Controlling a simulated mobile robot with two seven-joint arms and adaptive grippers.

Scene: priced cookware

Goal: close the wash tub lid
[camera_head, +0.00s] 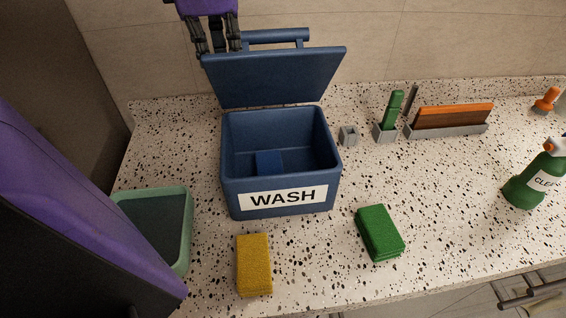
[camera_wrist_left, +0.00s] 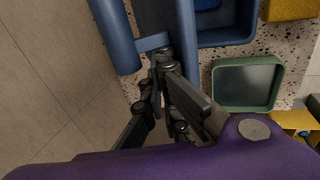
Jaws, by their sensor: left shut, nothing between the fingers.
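The blue wash tub (camera_head: 230,196) stands on the counter with a white WASH label on its front. Its lid (camera_head: 275,75) is open, tilted up at the back of the tub, with a bar handle (camera_head: 277,35) along its upper edge. A blue block (camera_head: 269,162) lies inside the tub. My left gripper (camera_head: 218,50) is shut and empty, by the lid's upper left corner. In the left wrist view, my left gripper's fingertips (camera_wrist_left: 158,58) are close to the handle's bracket (camera_wrist_left: 152,42); I cannot tell whether they touch. My right gripper is out of view.
A green tray (camera_head: 187,225) stands left of the tub. A yellow sponge (camera_head: 254,264) and a green sponge (camera_head: 380,232) lie in front. Small holders, a rack (camera_head: 447,130) and a green spray bottle (camera_head: 525,188) stand right. The wall is behind.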

